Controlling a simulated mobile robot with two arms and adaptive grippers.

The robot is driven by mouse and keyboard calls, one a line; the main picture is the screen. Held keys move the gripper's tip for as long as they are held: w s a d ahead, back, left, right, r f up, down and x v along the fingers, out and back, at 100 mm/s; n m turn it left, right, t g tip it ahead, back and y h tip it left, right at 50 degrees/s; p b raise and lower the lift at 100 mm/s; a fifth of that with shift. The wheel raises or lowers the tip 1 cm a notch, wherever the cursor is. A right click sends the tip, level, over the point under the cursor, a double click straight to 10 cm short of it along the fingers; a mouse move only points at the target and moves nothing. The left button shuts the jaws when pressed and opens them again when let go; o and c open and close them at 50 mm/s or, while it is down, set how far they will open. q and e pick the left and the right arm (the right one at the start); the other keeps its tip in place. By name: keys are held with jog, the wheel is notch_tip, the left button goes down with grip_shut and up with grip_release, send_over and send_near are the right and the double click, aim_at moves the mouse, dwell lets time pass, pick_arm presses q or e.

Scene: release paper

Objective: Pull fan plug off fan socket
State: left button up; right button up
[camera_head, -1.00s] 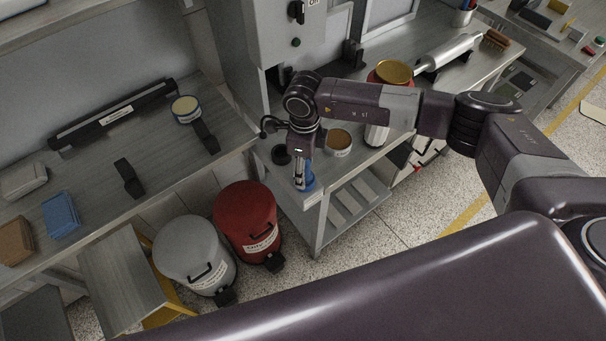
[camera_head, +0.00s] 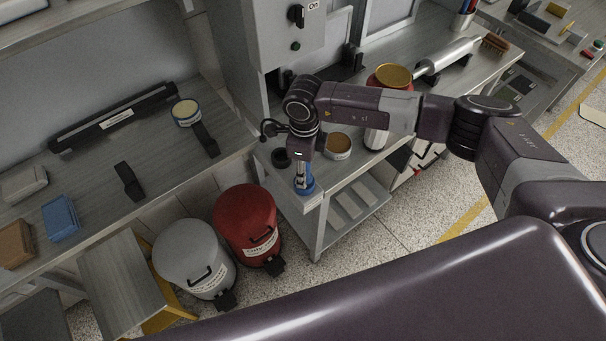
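My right arm reaches in from the right, and its gripper (camera_head: 302,178) points down over the front corner of the middle bench (camera_head: 318,198). Its fingers are small here and stand at a blue round object (camera_head: 304,187); I cannot tell whether they are shut on it. A black cable loop (camera_head: 268,127) shows left of the wrist, and a black round piece (camera_head: 281,157) lies on the bench just left of the gripper. I cannot tell which piece is the fan plug or the fan socket; the wrist may hide part of them. My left gripper is not in view.
A brown-topped tin (camera_head: 338,145) stands close right of the gripper, with a red, gold-lidded jar (camera_head: 389,78) behind. A grey control box (camera_head: 285,30) rises behind. Red (camera_head: 246,218) and grey (camera_head: 194,252) bins stand on the floor below. The left bench (camera_head: 95,165) has free room.

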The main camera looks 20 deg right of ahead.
jog(key=shift+r+p, duration=1.2)
jog(key=shift+r, duration=1.35)
